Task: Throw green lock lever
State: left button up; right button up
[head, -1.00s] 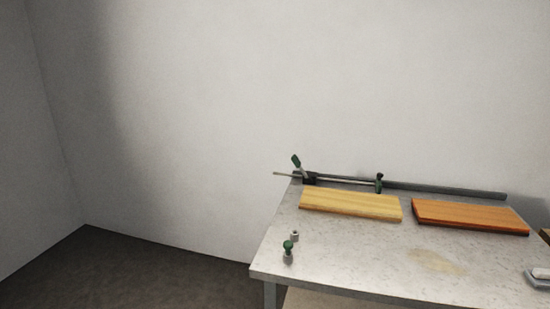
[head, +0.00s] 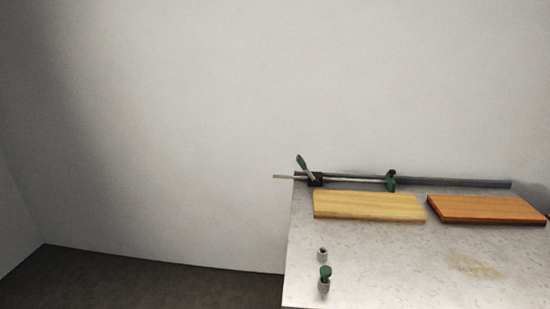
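A small green-topped piece (head: 325,273) stands on a grey base near the table's front left. I cannot tell from the frames which green part is the lock lever. Neither of my grippers is in view.
A pale yellow board (head: 368,206) and an orange-brown board (head: 486,209) lie on the grey table (head: 400,265) in front of the bar. A small grey cylinder (head: 322,254) stands behind the green-topped piece. Floor (head: 140,280) left of the table is clear.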

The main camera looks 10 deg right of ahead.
aim_at(315, 181)
jog(key=i+j+u, duration=0.35)
jog(key=i+j, duration=0.4)
jog(key=i, duration=0.15)
